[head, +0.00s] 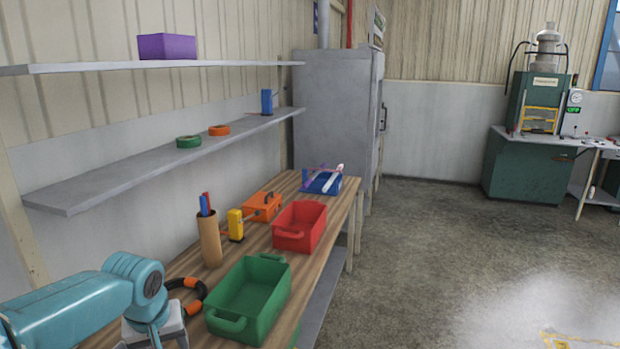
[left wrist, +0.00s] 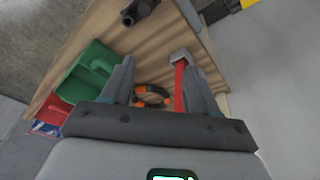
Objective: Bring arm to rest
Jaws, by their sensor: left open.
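My left arm comes in from the lower left in the head view, teal, bent down over the near end of the wooden bench (head: 340,210). Its gripper is cut off by the bottom edge there. In the left wrist view my left gripper (left wrist: 157,68) points down at the bench with its two grey fingers apart and nothing held between them. An orange and black ring (left wrist: 150,92) lies on the bench below the fingers. A red-handled hammer (left wrist: 180,80) lies close to the right finger, partly hidden by it. My right gripper is in neither view.
A green bin (head: 275,327) and a red bin (head: 300,241) stand on the bench. A brown pen cup (head: 209,241), a yellow tool (head: 235,226) and an orange box (head: 262,207) stand behind them. Two shelves (head: 70,190) jut out above. Open floor (head: 430,260) lies to the right.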

